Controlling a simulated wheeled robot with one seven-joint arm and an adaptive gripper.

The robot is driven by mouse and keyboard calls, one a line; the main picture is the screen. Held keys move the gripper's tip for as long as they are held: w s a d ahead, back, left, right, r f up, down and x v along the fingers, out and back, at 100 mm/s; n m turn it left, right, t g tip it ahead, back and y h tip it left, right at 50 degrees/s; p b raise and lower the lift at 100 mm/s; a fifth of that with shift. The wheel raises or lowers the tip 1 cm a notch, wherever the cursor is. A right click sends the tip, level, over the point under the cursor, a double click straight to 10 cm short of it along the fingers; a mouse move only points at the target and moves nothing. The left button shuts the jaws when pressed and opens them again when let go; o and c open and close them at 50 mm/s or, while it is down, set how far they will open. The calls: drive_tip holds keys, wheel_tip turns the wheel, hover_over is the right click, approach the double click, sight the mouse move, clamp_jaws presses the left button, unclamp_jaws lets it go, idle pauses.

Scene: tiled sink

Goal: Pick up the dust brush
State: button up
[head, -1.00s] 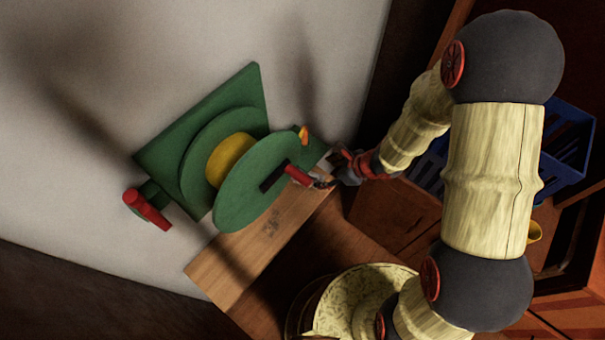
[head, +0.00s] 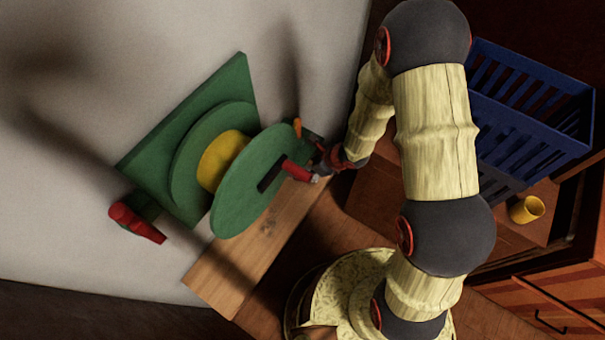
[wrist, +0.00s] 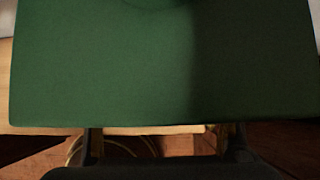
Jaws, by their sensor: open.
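I cannot make out a dust brush for certain in either view. My gripper (head: 325,157) is open beside the right edge of the green hose reel, close to its red handle (head: 296,171). In the head view its fingertips are small and partly lost against dark parts, so contact is unclear. In the wrist view, the dark fingers (wrist: 160,143) stand apart at the bottom, with nothing clearly held between them. A green panel (wrist: 110,75) fills most of that view, in front of the fingers.
The green reel (head: 240,205) with a yellow core is on the pale wall. A red-handled tap (head: 138,222) is left of it. A wooden board (head: 225,275) lies below. A blue crate (head: 535,105) and yellow cup (head: 527,208) are at the right.

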drive_tip(key=shift+w+a+f, duration=0.1)
drive_tip(key=shift+a+f, duration=0.05)
drive_tip(key=shift+f, duration=0.15)
drive_tip(key=shift+c, duration=0.8)
drive_tip(key=c, duration=1.5)
clamp_jaws()
